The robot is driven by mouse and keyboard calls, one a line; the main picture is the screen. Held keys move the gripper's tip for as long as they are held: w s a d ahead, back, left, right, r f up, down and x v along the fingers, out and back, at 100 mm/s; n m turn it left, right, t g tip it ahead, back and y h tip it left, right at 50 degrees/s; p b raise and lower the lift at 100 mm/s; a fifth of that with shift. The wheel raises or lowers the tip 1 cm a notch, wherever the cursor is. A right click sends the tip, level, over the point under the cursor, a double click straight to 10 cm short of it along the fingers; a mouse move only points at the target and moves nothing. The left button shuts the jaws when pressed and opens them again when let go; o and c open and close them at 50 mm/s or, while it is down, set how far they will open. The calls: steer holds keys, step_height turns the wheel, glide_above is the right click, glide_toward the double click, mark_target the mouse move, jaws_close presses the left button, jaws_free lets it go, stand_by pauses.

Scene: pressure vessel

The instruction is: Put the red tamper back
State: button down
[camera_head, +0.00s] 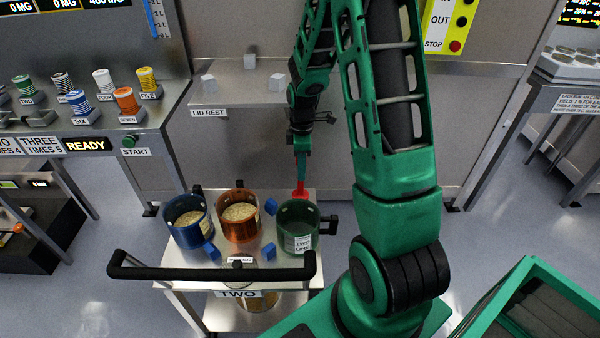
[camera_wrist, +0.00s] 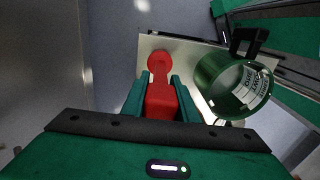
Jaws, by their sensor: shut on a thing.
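The red tamper (camera_wrist: 161,97) is held between the two green fingers of my gripper (camera_wrist: 161,95) in the wrist view. Its round red end (camera_wrist: 159,60) points away from the gripper, over the cart top's far edge. In the head view the red tamper (camera_head: 300,189) hangs below my gripper (camera_head: 301,168), just behind the green canister. Whether its lower end touches the cart top cannot be told.
The cart (camera_head: 180,263) carries a blue canister (camera_head: 187,236), an orange canister (camera_head: 238,231) and a green canister (camera_head: 297,244). A lid rest (camera_head: 240,82) is behind.

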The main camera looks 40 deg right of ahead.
steer(key=shift+f, duration=0.95)
steer(key=c, duration=1.4)
jaws_free()
steer(key=shift+s, duration=0.1)
